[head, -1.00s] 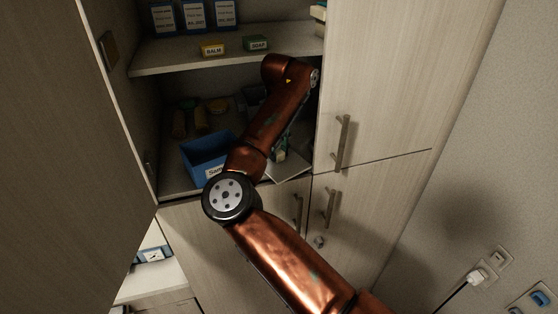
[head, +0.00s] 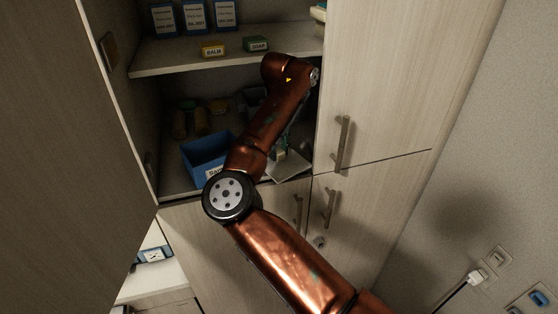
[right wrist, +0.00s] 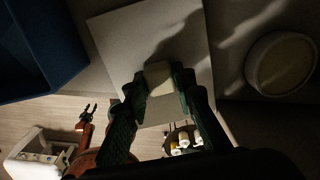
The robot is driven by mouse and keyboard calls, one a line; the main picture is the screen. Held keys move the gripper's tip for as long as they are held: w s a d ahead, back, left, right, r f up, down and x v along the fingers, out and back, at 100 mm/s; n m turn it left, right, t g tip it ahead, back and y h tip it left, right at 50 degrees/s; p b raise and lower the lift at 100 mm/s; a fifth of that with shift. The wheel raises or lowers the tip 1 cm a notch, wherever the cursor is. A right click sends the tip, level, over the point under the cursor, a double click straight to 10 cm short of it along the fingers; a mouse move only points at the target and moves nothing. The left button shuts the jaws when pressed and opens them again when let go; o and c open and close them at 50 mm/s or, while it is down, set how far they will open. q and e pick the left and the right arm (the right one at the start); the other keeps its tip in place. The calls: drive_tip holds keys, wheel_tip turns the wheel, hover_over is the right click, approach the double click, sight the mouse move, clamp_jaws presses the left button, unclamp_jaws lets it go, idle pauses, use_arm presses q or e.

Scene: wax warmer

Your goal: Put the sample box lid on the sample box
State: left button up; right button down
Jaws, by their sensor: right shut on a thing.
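The blue sample box (head: 203,153) stands open on the cabinet's lower shelf, its label partly hidden behind my right arm. In the right wrist view the blue box (right wrist: 40,45) fills the upper left corner. The sample box lid (head: 290,168) is a flat pale square panel, to the right of the box at the shelf's front. My right gripper (right wrist: 160,80) is shut on the pale knob of the lid (right wrist: 125,35). The lid is apart from the box. In the head view the gripper (head: 282,152) is partly hidden by my arm.
A round pale container (right wrist: 281,64) is to the right of the lid. Jars (head: 200,120) stand behind the box. A closed cabinet door (head: 380,90) stands at the right.

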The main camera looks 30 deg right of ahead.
drive_tip(key=shift+r, duration=0.15)
drive_tip(key=shift+r+p, duration=1.15)
drive_tip(key=shift+r, duration=0.55)
drive_tip(key=shift+r, duration=0.1)
